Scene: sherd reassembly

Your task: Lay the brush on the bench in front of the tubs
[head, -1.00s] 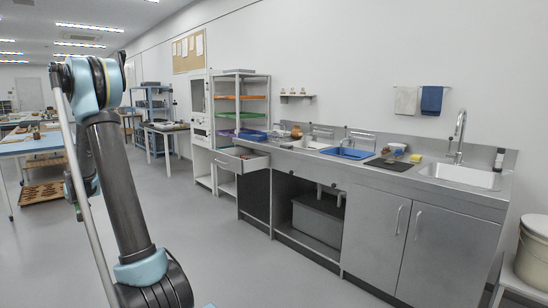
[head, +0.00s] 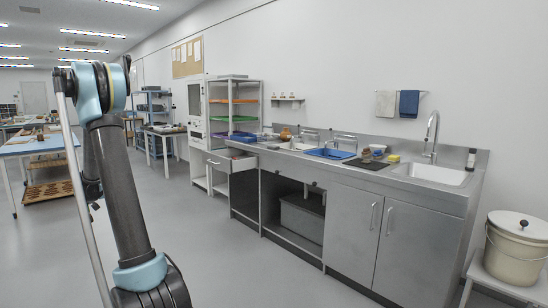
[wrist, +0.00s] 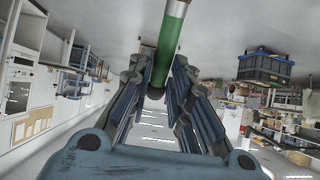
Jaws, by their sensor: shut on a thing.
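My gripper (wrist: 160,92) is shut on a green, rod-like handle with a pale band, taken to be the brush (wrist: 169,38). The handle stands between the two fingers and runs out of the top of the wrist view; bristles are not visible. In the head view my gripper is not visible. A steel bench (head: 450,187) with sinks runs along the right wall, well away from my arm. I cannot tell which other containers there are the tubs.
A dark mat (head: 366,164), a yellow block (head: 394,158) and a tap (head: 432,135) are on the bench. A lidded bucket (head: 515,250) stands on a stool at the right. A drawer (head: 231,161) is open at the bench's far end. The floor before the bench is clear.

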